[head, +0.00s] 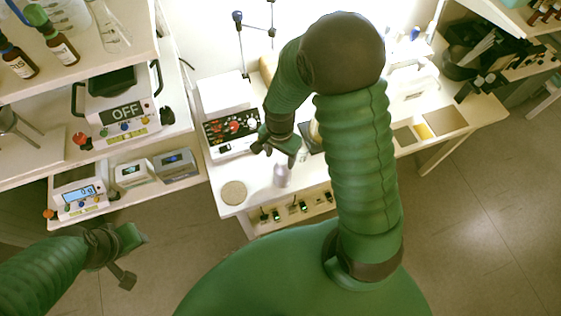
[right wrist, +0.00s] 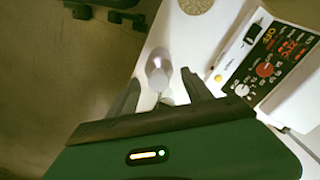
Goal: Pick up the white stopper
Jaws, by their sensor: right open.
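A small pale white object (head: 281,176), likely the white stopper, stands near the front edge of the white bench. It shows in the right wrist view (right wrist: 157,74) as a rounded, shiny pale piece with a narrower part toward my gripper; I cannot tell whether it is a separate stopper or part of a bottle. My right gripper (head: 275,155) is open just behind and above it in the head view. In the right wrist view its fingers lie to either side of the object's near end, apart from it. My left gripper (head: 128,257) is open and empty at lower left.
A white device with a dark knob panel (head: 232,128) stands left of my right gripper. A round tan disc (head: 234,192) lies at the bench's front left. Shelves at left hold brown bottles (head: 62,48) and scales (head: 74,194). Open floor lies in front of the bench.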

